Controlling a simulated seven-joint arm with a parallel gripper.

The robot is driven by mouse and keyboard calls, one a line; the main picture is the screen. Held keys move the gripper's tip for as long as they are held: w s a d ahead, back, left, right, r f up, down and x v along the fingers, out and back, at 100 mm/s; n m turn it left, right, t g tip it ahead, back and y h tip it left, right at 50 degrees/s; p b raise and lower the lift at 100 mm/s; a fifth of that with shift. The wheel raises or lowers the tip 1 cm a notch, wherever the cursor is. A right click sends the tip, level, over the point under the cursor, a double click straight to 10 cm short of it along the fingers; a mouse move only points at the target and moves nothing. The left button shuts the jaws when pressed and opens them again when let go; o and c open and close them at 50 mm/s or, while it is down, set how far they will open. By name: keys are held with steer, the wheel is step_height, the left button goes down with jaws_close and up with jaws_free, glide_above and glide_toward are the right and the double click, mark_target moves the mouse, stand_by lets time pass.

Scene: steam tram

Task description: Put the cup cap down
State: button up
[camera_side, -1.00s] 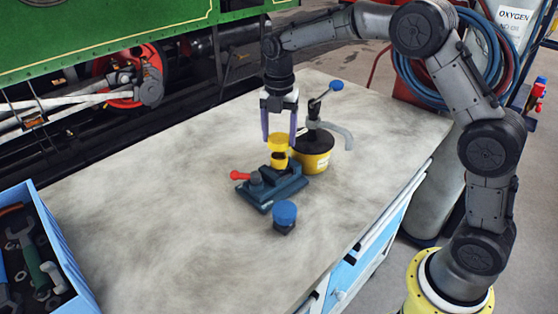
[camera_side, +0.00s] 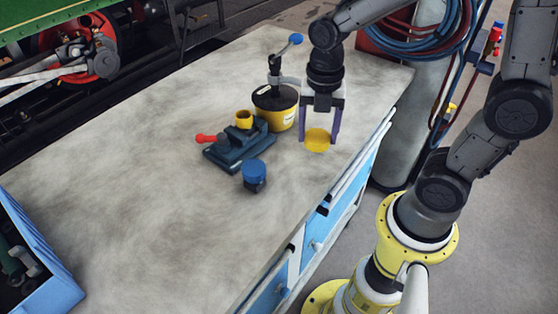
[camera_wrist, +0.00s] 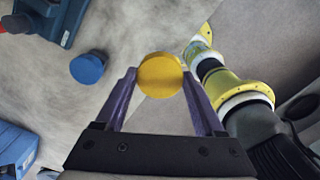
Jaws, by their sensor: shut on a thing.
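The yellow cup cap (camera_side: 317,140) is held between the two purple fingers of my gripper (camera_side: 319,138), near the right edge of the bench. In the wrist view the cap (camera_wrist: 160,74) shows as a round yellow disc between the fingertips (camera_wrist: 160,78). I cannot tell whether it touches the bench top or hangs just above it. The yellow cup (camera_side: 244,119) stands open in the dark blue vise (camera_side: 240,147), left of my gripper. The vise has a red handle (camera_side: 206,138).
A yellow pot with a black top and a blue-knobbed lever (camera_side: 276,108) stands between vise and gripper. A blue-capped dark item (camera_side: 254,175) stands in front of the vise. A blue tool crate (camera_side: 42,270) is at lower left. The bench (camera_side: 130,150) is clear left of the vise.

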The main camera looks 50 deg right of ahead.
steer(key=s, duration=0.3)
glide_above(279, 161)
steer(key=s, duration=0.1)
step_height(279, 161, down, 8)
steer(key=shift+r, duration=0.2)
steer(key=shift+w+f, duration=0.35)
steer(key=shift+f, duration=0.1)
steer(key=shift+w+f, duration=0.15)
steer(key=shift+f, duration=1.5)
steer(key=shift+f, duration=0.1)
steer(key=o, duration=1.5)
steer(key=shift+c, duration=0.2)
